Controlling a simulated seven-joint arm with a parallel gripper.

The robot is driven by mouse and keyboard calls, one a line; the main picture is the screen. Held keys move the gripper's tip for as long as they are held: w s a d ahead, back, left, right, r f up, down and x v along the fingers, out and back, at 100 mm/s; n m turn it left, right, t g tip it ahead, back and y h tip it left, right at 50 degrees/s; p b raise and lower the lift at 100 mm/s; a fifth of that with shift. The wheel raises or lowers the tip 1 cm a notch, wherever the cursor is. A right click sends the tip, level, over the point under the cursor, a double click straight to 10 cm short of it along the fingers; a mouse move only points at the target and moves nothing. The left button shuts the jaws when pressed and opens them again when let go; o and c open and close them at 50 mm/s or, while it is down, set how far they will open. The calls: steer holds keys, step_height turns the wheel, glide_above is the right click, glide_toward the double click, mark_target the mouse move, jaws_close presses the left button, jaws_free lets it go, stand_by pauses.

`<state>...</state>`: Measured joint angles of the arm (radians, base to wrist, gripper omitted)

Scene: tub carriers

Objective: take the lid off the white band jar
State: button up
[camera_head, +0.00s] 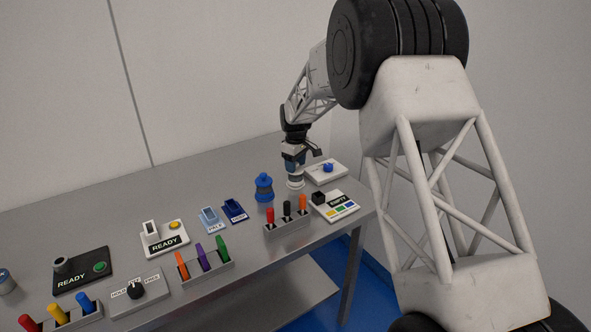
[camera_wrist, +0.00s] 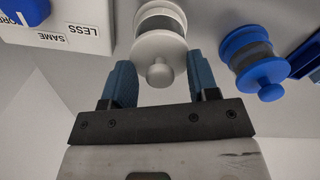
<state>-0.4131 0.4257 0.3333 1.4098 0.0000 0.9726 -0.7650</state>
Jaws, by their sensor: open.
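The white jar (camera_wrist: 160,22) stands upright with its round white lid (camera_wrist: 160,45) on it, and a small knob (camera_wrist: 159,73) sticks up from the lid. The jar also shows in the head view (camera_head: 295,184), directly below my gripper (camera_head: 294,172). In the wrist view my gripper (camera_wrist: 163,78) is open, with one blue finger on each side of the lid knob. I see gaps between the fingers and the knob. A blue jar (camera_head: 264,187) with a dark band and its own blue lid (camera_wrist: 260,75) stands beside the white jar.
A rack (camera_head: 288,228) with red, black and orange handles and an EMPTY panel (camera_head: 336,207) stand in front. Several switches and racks fill the table's left part.

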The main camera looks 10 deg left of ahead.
steer(key=c, duration=1)
steer(key=shift+r, duration=0.15)
steer(key=shift+r, duration=4.85)
